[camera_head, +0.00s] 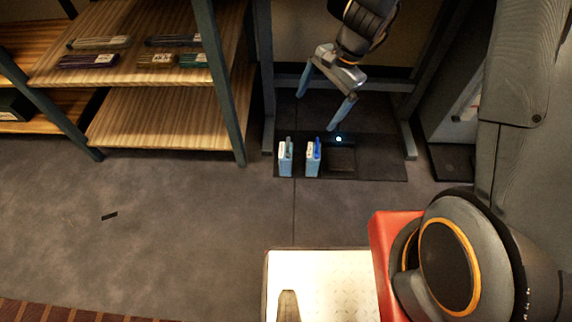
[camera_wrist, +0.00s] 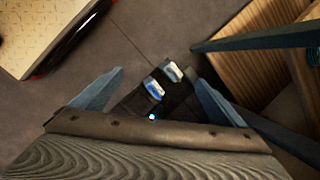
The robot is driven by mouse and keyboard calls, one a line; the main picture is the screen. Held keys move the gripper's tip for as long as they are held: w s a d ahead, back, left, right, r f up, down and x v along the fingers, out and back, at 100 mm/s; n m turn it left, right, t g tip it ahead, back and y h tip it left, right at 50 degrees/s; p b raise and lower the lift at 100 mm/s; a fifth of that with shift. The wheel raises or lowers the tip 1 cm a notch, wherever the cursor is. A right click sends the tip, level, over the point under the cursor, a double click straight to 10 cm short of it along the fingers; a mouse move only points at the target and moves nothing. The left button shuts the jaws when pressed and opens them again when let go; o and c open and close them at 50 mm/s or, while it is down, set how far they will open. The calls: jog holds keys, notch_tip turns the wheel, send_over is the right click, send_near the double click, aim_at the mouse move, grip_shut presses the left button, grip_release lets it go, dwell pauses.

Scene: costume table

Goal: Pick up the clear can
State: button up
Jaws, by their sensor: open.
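I cannot make out a clear can in either view. Two small upright items, blue and white, stand side by side on a dark mat on the floor: a left one (camera_head: 285,157) and a right one (camera_head: 312,158). Both also show in the wrist view, the nearer one (camera_wrist: 154,89) and the farther one (camera_wrist: 173,71). My gripper (camera_head: 316,112) is open and empty, above and behind these items. In the wrist view its two blue fingers (camera_wrist: 157,76) are spread wide, with the items seen between them.
A small bright light (camera_head: 338,139) glows on the dark mat (camera_head: 385,165). Wooden shelves (camera_head: 160,118) with several small packs stand at left. Metal posts flank the mat. A pale patterned platform (camera_head: 335,285) is in front. The grey floor at left is mostly clear.

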aim_at(286, 154)
jog(key=shift+w+a+f+m+y+b, duration=0.2)
jog(key=shift+w+a+f+m+b, duration=2.35)
jog(key=shift+f, duration=4.4)
jog(key=shift+w+a+f+m+y+b, duration=0.3)
jog(key=shift+w+f+b, duration=1.1)
jog(key=shift+f+b, duration=4.15)
jog(key=shift+w+a+f+m+y+b, duration=0.1)
jog(key=shift+w+a+f+m+b, duration=1.65)
jog(key=shift+f, duration=6.6)
jog(key=shift+w+d+n, duration=0.2)
jog(key=shift+n, duration=0.1)
jog(key=shift+c, duration=0.2)
jog(key=shift+t, duration=0.3)
jog(key=c, duration=1.8)
jog(key=shift+r, duration=0.1)
jog(key=c, duration=0.3)
